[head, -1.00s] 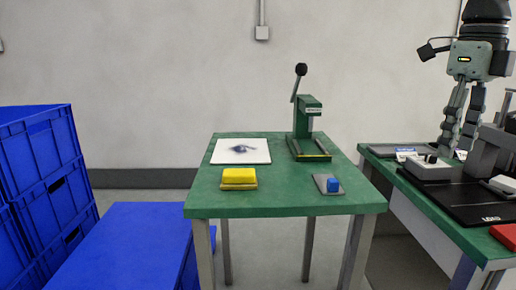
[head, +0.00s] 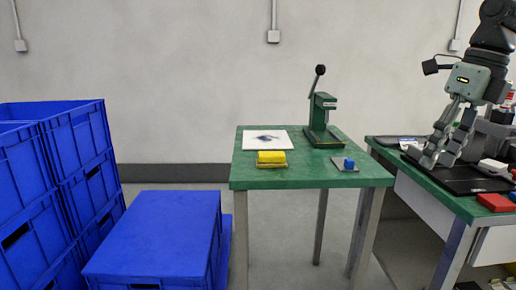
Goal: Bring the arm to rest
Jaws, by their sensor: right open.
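My right gripper (head: 442,158) hangs at the right of the head view, fingers pointing down and spread apart, with nothing visible between them. It is over or in front of the black plate (head: 478,181) on the right green bench; whether the fingertips touch anything there I cannot tell. Its arm comes in from the top right edge. My left gripper is not in the picture.
A green table (head: 305,178) holds a lever press (head: 322,120), a white sheet (head: 254,140), a yellow block (head: 271,157) and a blue block (head: 349,163). A red block (head: 495,202) lies on the right bench. Blue crates (head: 85,150) stack left; a blue box (head: 155,235) stands on the floor.

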